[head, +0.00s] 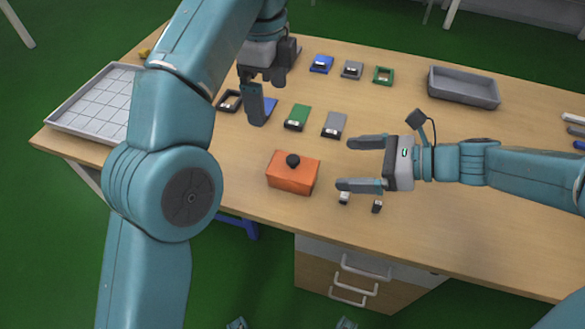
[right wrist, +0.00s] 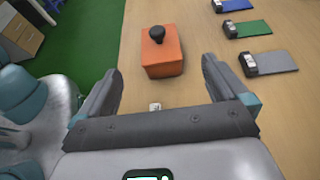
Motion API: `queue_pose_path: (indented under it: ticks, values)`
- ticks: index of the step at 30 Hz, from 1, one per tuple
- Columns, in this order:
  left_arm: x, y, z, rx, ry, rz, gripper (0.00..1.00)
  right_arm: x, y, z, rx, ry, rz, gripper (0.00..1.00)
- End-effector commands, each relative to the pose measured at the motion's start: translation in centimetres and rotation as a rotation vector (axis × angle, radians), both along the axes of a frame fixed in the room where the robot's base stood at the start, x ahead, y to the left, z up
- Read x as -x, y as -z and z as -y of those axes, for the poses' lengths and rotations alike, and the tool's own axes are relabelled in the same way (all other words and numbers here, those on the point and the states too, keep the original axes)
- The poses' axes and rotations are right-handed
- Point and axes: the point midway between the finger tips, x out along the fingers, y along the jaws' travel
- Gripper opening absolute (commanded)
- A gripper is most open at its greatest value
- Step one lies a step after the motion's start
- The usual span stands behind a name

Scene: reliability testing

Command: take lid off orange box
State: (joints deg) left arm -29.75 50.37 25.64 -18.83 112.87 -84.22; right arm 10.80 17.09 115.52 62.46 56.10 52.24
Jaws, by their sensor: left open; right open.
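The orange box (head: 292,178) stands on the wooden table near its front edge. Its lid (head: 296,163) is on top, with a round black knob (head: 293,160). In the right wrist view the orange box (right wrist: 162,58) and its black knob (right wrist: 157,33) lie ahead of the fingers, apart from them. My right gripper (head: 362,163) is open and empty, to the right of the box; its fingers point at it (right wrist: 160,90). My left gripper (head: 266,95) hangs open above the table, behind and left of the box, near a blue module.
Several flat modules, such as the green one (head: 298,117) and grey one (head: 334,124), lie behind the box. A grey bin (head: 463,88) stands at the back right, a white gridded tray (head: 97,97) at the left. Small pieces (head: 377,206) lie by my right gripper.

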Motion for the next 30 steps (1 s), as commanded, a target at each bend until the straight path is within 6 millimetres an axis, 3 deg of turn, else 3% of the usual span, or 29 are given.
queue_pose_path:
  ticks: [9,15,21,30]
  values:
    - [0.0,0.0,-0.1,-0.002,0.001,-0.002,1.0,-1.9,2.8,-6.5,0.001,-0.005,-0.002,1.0]
    - [-0.2,0.0,-0.1,-0.002,0.002,-0.002,1.0,-3.1,4.0,-9.4,0.001,-0.004,-0.001,1.0]
    - [-0.3,0.1,-0.1,-0.003,0.001,-0.001,1.0,-3.7,4.6,-10.7,0.001,-0.002,0.0,1.0]
    - [-0.3,0.1,-0.1,-0.002,0.001,-0.003,1.0,-3.8,4.6,-10.8,0.001,0.0,0.001,0.97]
